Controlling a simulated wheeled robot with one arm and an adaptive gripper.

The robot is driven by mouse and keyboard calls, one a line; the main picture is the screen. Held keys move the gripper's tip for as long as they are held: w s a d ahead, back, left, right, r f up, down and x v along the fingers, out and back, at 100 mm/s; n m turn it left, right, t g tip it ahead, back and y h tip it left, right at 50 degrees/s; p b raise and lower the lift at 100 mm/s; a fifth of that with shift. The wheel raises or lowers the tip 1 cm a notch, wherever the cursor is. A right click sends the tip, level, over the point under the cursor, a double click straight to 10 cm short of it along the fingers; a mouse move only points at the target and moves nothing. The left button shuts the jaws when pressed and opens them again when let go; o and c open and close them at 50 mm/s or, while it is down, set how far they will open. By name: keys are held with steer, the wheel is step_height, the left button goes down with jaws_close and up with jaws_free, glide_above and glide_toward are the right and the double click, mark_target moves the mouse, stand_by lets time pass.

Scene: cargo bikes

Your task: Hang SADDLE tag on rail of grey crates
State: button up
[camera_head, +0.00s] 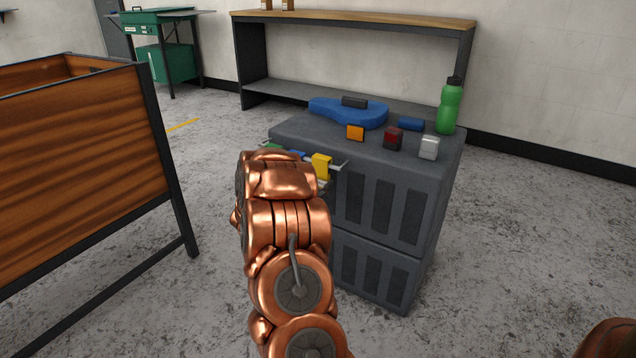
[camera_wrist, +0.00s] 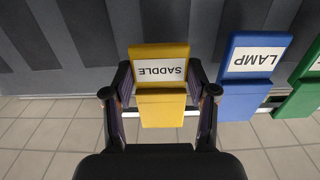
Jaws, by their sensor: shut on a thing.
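The yellow SADDLE tag (camera_wrist: 160,108) is held between the two fingers of my gripper (camera_wrist: 160,92) in the wrist view, its lettering upside down. It also shows in the head view (camera_head: 321,166) at the front of the grey crates (camera_head: 410,205). The metal rail (camera_wrist: 191,113) runs behind or through the tag; I cannot tell whether the tag is hooked over it. A blue LAMP tag (camera_wrist: 248,75) and a green tag (camera_wrist: 302,88) hang on the rail to the right. In the head view my copper arm hides my gripper and part of the rail (camera_head: 343,164).
On the crate top are a blue saddle-shaped piece (camera_head: 345,116), a green bottle (camera_head: 449,108), an orange reflector (camera_head: 355,133), a red lamp (camera_head: 393,139) and a silver one (camera_head: 429,148). A wooden cargo box (camera_head: 75,160) stands left. A workbench (camera_head: 350,19) stands behind.

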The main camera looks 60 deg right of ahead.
steer(key=shift+f, duration=0.25)
steer(key=o, duration=1.2)
steer(key=shift+c, duration=0.2)
steer(key=a, duration=1.2)
steer(key=shift+s, duration=0.25)
